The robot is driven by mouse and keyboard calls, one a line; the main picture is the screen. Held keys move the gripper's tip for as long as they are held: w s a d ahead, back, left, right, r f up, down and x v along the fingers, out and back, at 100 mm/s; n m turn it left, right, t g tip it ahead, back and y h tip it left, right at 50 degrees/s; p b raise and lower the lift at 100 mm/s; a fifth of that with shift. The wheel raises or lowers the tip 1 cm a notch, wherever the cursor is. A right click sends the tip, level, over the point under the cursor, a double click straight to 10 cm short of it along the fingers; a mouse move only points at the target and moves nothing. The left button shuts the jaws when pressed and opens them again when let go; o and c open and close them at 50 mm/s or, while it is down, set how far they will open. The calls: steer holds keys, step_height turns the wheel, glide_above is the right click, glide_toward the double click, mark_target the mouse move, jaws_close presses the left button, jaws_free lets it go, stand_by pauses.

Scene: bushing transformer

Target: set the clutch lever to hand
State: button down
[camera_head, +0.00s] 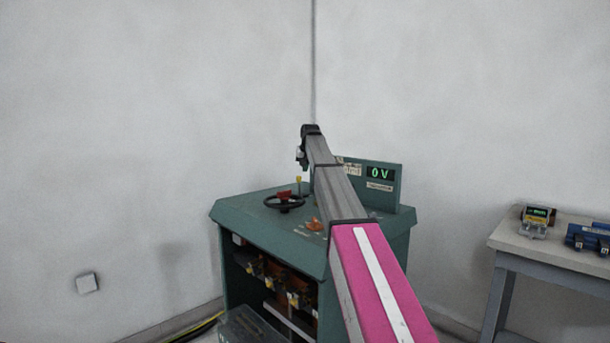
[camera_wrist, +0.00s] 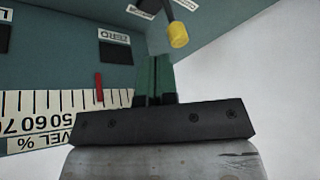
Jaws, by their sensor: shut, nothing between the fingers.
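A dark lever with a yellow knob, which looks like the clutch lever (camera_wrist: 178,34), shows at the top of the wrist view, and its yellow knob also seems to show in the head view (camera_head: 298,179). A white label lies beside its base, cut off and unreadable, so I cannot tell its setting. My gripper (camera_wrist: 155,65) is shut and empty, its green fingers below and left of the knob, apart from it in the picture. In the head view my gripper (camera_head: 302,162) hangs above the console top, small and partly hidden by the arm.
The green console (camera_head: 250,212) carries a black handwheel (camera_head: 284,202), an orange part (camera_head: 314,224) and a display (camera_head: 380,173) reading 0 V. A percent scale (camera_wrist: 40,103) with a red pointer (camera_wrist: 99,87) lies left of the fingers. A bench (camera_head: 545,250) stands at right.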

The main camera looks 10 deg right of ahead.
mark_target(298, 179)
steer(key=w+d+r+n+g+y, duration=0.1)
steer(key=d+r+n+y, duration=0.3)
steer(key=d+y, duration=0.15)
steer(key=x, duration=0.9)
steer(key=shift+f+n+g, duration=0.3)
steer(key=shift+s+a, duration=0.1)
steer(key=s+a+t+h, duration=0.1)
steer(key=s+a+h, duration=0.1)
steer(key=shift+a+n, duration=0.25)
steer(key=shift+n, duration=0.15)
steer(key=shift+s+a+t, duration=0.2)
steer(key=shift+a+t, duration=0.1)
steer(key=shift+a, duration=0.1)
